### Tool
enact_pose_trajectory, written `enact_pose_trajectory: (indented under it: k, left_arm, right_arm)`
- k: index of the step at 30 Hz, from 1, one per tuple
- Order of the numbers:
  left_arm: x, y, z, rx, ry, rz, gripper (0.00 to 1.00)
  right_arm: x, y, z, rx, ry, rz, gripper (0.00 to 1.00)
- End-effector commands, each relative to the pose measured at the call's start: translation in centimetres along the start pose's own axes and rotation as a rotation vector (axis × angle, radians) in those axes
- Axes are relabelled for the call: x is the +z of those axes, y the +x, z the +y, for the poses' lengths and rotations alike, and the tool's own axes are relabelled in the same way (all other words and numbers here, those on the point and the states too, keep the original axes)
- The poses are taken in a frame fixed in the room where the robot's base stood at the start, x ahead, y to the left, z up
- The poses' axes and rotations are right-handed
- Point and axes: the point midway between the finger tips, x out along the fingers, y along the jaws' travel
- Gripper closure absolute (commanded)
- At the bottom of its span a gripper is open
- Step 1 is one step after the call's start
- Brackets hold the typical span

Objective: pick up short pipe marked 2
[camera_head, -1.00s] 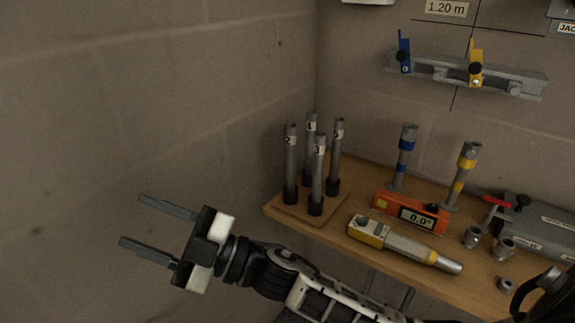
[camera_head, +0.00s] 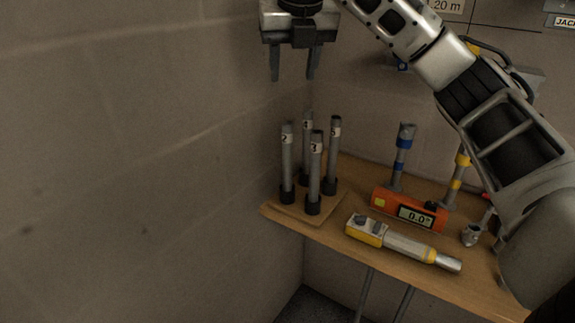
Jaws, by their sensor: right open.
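The short pipe marked 2 (camera_head: 287,165) is a grey tube standing upright in a dark socket at the left of a small wooden stand (camera_head: 311,212). Beside it stand the pipe marked 3 (camera_head: 315,175), the pipe marked 4 (camera_head: 307,132) and the pipe marked 5 (camera_head: 334,158). My right gripper (camera_head: 293,78) is open and empty, fingers pointing down, above the pipes in the picture and apart from them. My left gripper is not in view.
The wooden shelf (camera_head: 335,238) also holds an orange level reading 0.0 (camera_head: 409,209), a yellow-and-grey tool (camera_head: 404,243), a blue-banded pipe (camera_head: 402,155) and a yellow-banded pipe (camera_head: 456,180). A block wall (camera_head: 120,150) stands close on the left. My right arm covers the right side.

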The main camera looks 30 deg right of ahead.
Motion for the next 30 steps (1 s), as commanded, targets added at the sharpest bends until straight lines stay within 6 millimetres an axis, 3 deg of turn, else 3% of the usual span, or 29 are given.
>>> enact_pose_trajectory:
  k: [3, 12, 20, 30]
  left_arm:
    - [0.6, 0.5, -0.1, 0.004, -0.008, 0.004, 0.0]
    - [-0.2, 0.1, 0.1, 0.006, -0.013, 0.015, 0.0]
    - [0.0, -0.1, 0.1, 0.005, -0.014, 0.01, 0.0]
    - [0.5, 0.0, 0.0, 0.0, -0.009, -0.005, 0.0]
  right_arm:
    - [-0.3, 2.8, 0.0, -0.004, -0.001, 0.008, 0.54]
    - [-0.1, 8.5, 0.0, -0.002, -0.002, 0.006, 0.54]
    - [-0.1, 10.5, 0.0, 0.0, -0.004, 0.004, 0.54]
    - [-0.4, 14.9, -0.1, 0.001, -0.003, 0.004, 0.54]
